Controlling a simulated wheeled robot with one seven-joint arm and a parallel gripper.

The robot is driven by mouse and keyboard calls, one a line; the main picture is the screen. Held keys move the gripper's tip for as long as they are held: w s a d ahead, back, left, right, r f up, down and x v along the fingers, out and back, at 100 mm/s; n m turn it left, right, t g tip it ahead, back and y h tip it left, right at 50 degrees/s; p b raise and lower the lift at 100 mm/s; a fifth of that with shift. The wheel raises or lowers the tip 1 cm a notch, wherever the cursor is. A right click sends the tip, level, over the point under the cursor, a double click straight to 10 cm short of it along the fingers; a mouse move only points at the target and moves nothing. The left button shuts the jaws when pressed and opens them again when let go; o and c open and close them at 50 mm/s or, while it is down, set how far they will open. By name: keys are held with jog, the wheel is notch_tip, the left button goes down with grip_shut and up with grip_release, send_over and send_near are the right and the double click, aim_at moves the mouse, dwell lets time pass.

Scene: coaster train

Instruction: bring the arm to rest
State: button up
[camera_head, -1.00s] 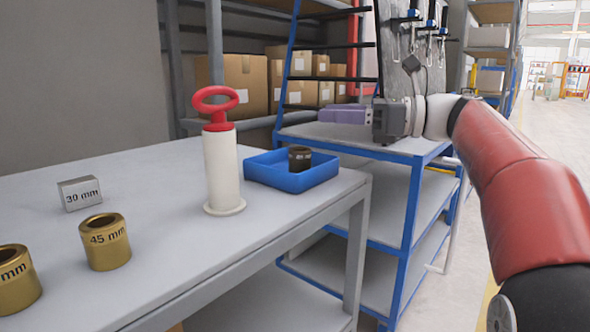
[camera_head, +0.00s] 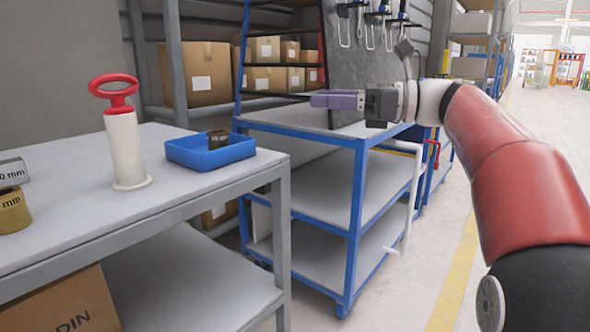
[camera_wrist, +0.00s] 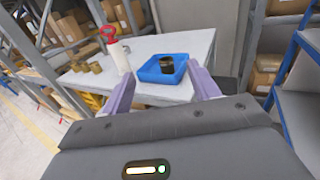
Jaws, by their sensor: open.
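My gripper (camera_head: 330,100) is stretched out to the left in the head view, in front of the blue-framed shelf cart. In the wrist view its two purple fingers (camera_wrist: 162,92) stand apart with nothing held between them. Past the fingers, the wrist view shows the grey table (camera_wrist: 200,48) with the blue tray (camera_wrist: 150,77) and a dark ring (camera_wrist: 167,65) in it. My red arm comes in from the right in the head view.
A white post with a red handle (camera_head: 126,150) stands on the table (camera_head: 80,225), left of the blue tray (camera_head: 185,160). A gold ring (camera_head: 13,212) and a grey label block (camera_head: 12,172) sit at the left edge. The blue-framed cart (camera_head: 357,215) stands right of the table. Floor is clear at right.

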jog(key=s+f+n+t+h+p, duration=0.1)
jog(key=s+f+n+h+p, duration=0.3)
jog(key=s+f+n+h, duration=0.8)
jog(key=s+d+f+n+h+p, duration=0.1)
jog(key=s+d+f+n, duration=0.3)
jog(key=f, duration=0.5)
jog(key=s+d+f+n+h, duration=0.4)
jog(key=s+d+f, duration=0.1)
jog(key=s+f, duration=0.4)
jog(key=shift+s+d+f+t+h+p, duration=0.2)
jog(key=shift+d+t+h+p, duration=0.1)
jog(key=shift+t+p, duration=0.1)
jog(key=shift+r, duration=0.1)
